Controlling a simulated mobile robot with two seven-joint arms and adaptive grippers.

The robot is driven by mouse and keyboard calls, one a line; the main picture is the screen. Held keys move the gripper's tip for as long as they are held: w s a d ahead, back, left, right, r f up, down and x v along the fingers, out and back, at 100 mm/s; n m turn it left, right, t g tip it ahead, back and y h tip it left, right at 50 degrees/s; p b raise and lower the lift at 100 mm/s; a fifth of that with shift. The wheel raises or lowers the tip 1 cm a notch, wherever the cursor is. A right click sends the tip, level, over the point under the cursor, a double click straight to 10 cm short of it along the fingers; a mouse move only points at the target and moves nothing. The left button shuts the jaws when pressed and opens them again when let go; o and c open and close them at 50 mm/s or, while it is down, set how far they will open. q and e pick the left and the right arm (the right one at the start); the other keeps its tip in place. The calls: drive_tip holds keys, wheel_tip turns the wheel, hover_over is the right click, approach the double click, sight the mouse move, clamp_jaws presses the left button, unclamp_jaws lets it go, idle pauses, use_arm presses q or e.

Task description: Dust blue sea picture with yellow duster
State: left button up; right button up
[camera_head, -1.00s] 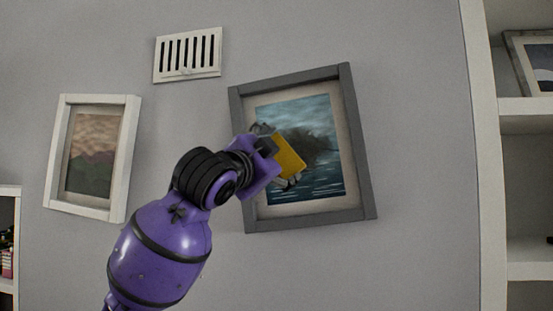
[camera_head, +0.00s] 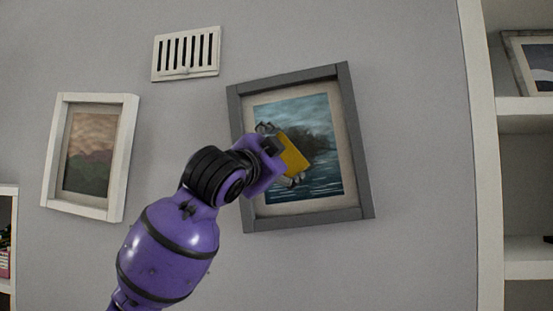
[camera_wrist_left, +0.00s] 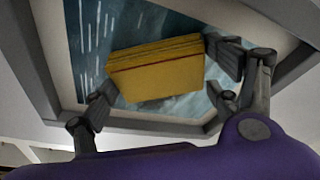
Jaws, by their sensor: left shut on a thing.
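The blue sea picture (camera_head: 320,185) hangs on the wall in a grey frame, slightly tilted, right of centre in the head view. My left gripper (camera_head: 279,157) is in front of the picture, shut on the yellow duster (camera_head: 295,155). In the left wrist view the duster (camera_wrist_left: 155,70) sits between the two fingers of the gripper (camera_wrist_left: 160,85), with the blue picture (camera_wrist_left: 205,22) behind it. I cannot tell whether the duster touches the picture. The gripper and duster hide part of the picture's middle. My right gripper is not in view.
A white-framed landscape picture (camera_head: 92,155) hangs to the left. A white vent (camera_head: 186,54) is above it, between the two pictures. A white shelf unit (camera_head: 525,105) holding another framed picture (camera_head: 535,62) stands at the right. Another shelf edge shows at the far left.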

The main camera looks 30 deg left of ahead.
use_arm(q)
drive_tip(key=shift+w+d+r, duration=0.2)
drive_tip(key=shift+w+d, duration=0.2)
drive_tip(key=shift+d, duration=0.9)
drive_tip(key=shift+w+d+r, duration=0.25)
drive_tip(key=shift+w+d, duration=0.1)
drive_tip(key=shift+d, duration=1)
drive_tip(key=shift+w+d+r, duration=0.2)
drive_tip(key=shift+w+d, duration=0.2)
drive_tip(key=shift+d, duration=0.9)
drive_tip(key=shift+a+r, duration=0.15)
drive_tip(key=shift+r, duration=0.65)
drive_tip(key=shift+s+a+f, duration=0.7)
drive_tip(key=shift+s+a, duration=0.55)
drive_tip(key=shift+a, duration=3.35)
drive_tip(key=shift+w+d+r, duration=0.4)
drive_tip(key=shift+d+r, duration=0.1)
drive_tip(key=shift+d, duration=1.05)
drive_tip(key=shift+w+d+r, duration=0.35)
drive_tip(key=shift+d+r, duration=0.15)
drive_tip(key=shift+d, duration=1)
drive_tip(key=shift+w+d+r, duration=0.4)
drive_tip(key=shift+d+r, duration=0.1)
drive_tip(key=shift+d, duration=1.05)
drive_tip(key=shift+s+a, duration=0.1)
drive_tip(key=shift+s, duration=0.05)
